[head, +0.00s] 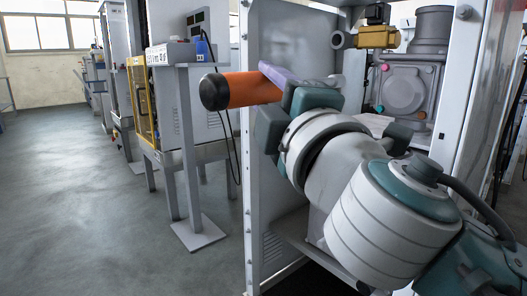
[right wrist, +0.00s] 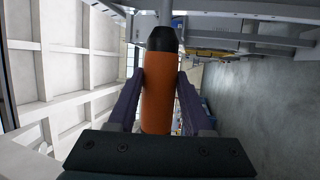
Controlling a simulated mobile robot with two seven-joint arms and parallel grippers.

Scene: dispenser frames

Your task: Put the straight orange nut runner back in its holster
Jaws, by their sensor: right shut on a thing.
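The straight orange nut runner (head: 252,89) has an orange body and a black rounded end, which points left in the head view. My right gripper (head: 272,80) is shut on its orange body and holds it in the air, roughly level. The far part of the tool is hidden behind my gripper in the head view. I cannot make out the holster for certain in either view. My left gripper is not in view.
A grey post stand (head: 187,140) with a box on top (head: 170,53) stands left of the tool. A tall grey cabinet (head: 262,190) is close behind my right arm, with machinery (head: 405,85) inside. The floor (head: 70,190) at the left is clear.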

